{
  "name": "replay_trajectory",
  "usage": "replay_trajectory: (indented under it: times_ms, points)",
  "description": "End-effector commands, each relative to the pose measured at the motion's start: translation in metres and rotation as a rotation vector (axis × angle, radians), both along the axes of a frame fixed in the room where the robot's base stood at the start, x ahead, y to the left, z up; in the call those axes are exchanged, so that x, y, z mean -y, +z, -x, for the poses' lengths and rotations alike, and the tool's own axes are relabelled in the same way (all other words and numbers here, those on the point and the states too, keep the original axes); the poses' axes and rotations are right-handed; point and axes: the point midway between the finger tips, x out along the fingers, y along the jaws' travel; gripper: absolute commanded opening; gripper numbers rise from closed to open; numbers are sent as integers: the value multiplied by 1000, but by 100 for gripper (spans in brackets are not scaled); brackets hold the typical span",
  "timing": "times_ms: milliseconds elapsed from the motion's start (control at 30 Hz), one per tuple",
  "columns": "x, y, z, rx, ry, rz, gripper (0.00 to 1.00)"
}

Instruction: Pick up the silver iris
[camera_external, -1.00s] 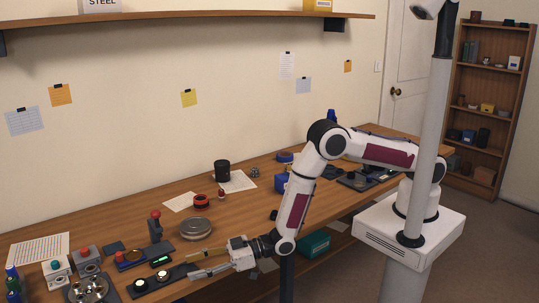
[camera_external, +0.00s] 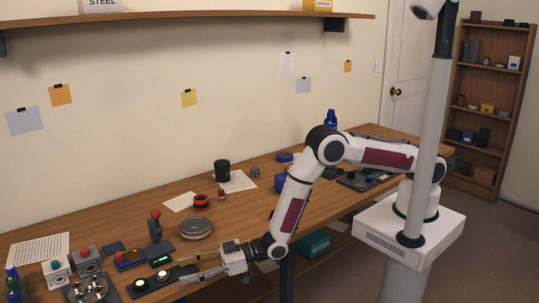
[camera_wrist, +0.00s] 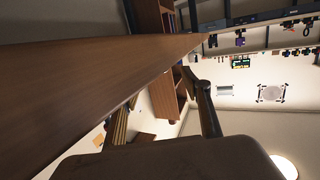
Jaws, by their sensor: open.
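I cannot pick out the silver iris for certain. A black strip (camera_external: 151,283) near the front edge of the bench bears two small pale round pieces, one on its left (camera_external: 140,284) and one on its right (camera_external: 162,274); either could be the iris, but they are too small to tell. My gripper (camera_external: 187,270) is open and empty, just right of the strip, with its fingers pointing left. The wrist view shows the two fingers (camera_wrist: 162,115) spread apart, with nothing between them.
A round metal dish (camera_external: 195,228) stands behind my gripper. A red-knobbed stand (camera_external: 155,227) and a green-lit display (camera_external: 160,261) stand behind the strip. A metal tray with round parts (camera_external: 90,290) lies at left. The wooden bench (camera_external: 245,210) has bare room right of the dish.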

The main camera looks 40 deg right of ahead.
Motion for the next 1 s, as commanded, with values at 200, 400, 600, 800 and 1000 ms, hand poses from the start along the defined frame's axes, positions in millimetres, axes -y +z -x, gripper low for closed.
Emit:
replay_trajectory:
  times_ms: [200, 400, 600, 800, 1000]
  points:
    - [-1, 0, -1, 0, 0, 0, 48]
    - [-2, 0, -1, 0, 0, 0, 48]
    - [-8, 1, -5, 0, 0, 0, 48]
    - [-21, 3, -13, 1, -1, -1, 48]
    - [-35, 3, -20, 0, -1, 1, 48]
